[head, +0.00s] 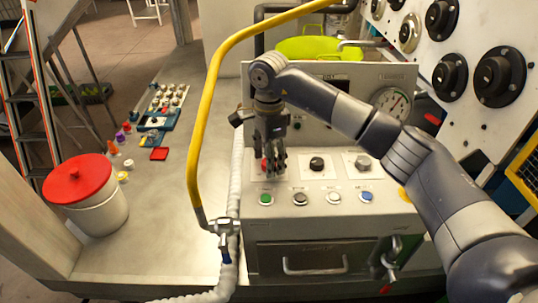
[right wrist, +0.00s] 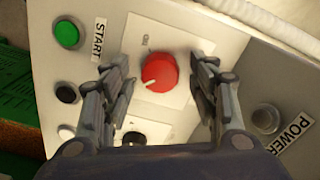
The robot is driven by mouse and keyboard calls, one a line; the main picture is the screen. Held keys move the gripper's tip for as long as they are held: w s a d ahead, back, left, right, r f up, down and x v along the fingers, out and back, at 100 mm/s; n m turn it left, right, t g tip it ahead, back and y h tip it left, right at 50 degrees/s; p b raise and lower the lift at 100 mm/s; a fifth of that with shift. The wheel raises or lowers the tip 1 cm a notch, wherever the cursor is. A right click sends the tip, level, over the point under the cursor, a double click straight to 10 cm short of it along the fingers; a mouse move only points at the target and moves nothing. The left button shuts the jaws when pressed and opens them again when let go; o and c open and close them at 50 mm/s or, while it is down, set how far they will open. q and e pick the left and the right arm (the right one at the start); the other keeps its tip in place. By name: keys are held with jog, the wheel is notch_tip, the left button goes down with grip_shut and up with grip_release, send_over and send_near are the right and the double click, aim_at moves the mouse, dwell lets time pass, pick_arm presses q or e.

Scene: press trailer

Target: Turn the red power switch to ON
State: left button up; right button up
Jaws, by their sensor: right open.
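The red power switch (right wrist: 160,72) is a round red knob with a white pointer line, on a white square plate of the control panel. My right gripper (right wrist: 165,95) is open, with one finger on each side of the red knob and a gap to both. In the head view my right gripper (head: 273,165) hangs over the left end of the panel and hides most of the red switch. A POWER label (right wrist: 294,133) is on the side face in the right wrist view. The markings by the knob are too small to read. My left gripper is out of view.
A black knob (head: 317,163) and a grey knob (head: 362,162) sit right of the switch. A green button (head: 265,199) and other buttons line the front. A yellow hose (head: 197,130) arches at the left. A red-lidded bucket (head: 90,195) stands far left.

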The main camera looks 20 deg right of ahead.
jog(key=c, duration=1.1)
jog(key=shift+f+m, duration=0.1)
jog(key=shift+m, duration=0.2)
jog(key=m+b, duration=0.2)
jog(key=shift+m, duration=0.3)
jog(key=m+b, duration=0.2)
jog(key=m, duration=0.2)
jog(key=m+b, duration=0.2)
jog(key=m, duration=0.3)
jog(key=shift+m, duration=0.4)
jog(key=m+b, duration=0.1)
jog(key=m, duration=0.3)
jog(key=shift+m+b, duration=0.3)
jog(key=shift+m, duration=0.1)
